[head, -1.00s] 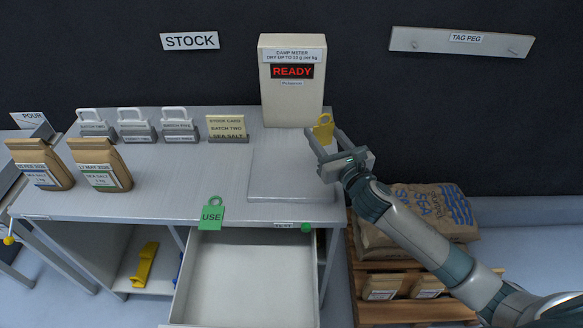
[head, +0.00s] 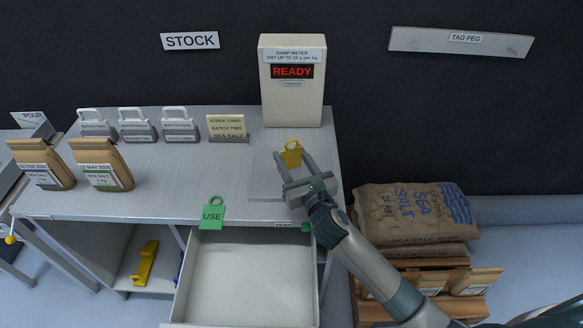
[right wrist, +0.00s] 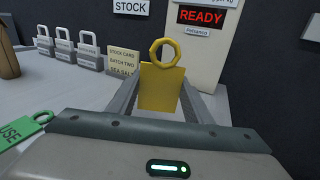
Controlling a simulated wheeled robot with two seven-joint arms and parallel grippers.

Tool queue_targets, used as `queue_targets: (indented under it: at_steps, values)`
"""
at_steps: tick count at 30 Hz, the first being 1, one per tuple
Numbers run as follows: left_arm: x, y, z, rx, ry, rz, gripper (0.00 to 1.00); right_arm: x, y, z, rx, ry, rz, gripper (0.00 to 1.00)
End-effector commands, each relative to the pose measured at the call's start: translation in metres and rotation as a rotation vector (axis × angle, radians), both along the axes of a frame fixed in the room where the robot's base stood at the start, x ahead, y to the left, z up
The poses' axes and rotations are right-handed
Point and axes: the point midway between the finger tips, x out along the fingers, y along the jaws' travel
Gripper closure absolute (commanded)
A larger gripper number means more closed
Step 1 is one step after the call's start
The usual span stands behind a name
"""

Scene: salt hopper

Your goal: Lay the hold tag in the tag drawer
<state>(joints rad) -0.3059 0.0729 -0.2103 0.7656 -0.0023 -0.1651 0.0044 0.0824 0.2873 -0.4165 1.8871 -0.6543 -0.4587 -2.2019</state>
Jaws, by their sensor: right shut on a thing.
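The yellow hold tag (head: 291,156), with a ring at its top, is held between the fingertips of my right gripper (head: 294,164). It stands upright above the bench's pale plate, and its face shows no readable text in the right wrist view (right wrist: 161,86). My right gripper is shut on it. The tag drawer (head: 250,285) is pulled open below the bench front and looks empty. The gripper is above and behind the drawer's right part. My left gripper is not in view.
The damp meter (head: 292,100) reads READY behind the gripper. Sacks (head: 415,211) lie at right.

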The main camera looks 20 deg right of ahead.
Motion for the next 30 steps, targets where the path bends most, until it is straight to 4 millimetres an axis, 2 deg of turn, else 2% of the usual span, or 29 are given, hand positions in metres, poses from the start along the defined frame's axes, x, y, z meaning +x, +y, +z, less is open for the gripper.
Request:
queue_targets:
  at_steps: [12,19,27,28,30]
  values:
    - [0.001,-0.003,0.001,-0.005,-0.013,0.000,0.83,0.000,0.001,-0.039,0.003,0.002,0.000,0.96]
    - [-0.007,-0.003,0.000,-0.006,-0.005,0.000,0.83,0.000,0.000,-0.040,0.000,0.000,0.001,0.96]
    - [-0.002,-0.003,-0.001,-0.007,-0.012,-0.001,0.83,0.000,0.000,-0.042,0.001,0.001,0.001,0.96]
    - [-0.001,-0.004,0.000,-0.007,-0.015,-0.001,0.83,0.000,0.000,-0.042,0.001,0.001,0.001,0.47]
    - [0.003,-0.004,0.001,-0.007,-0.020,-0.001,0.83,0.000,0.000,-0.041,0.001,0.001,0.001,0.35]
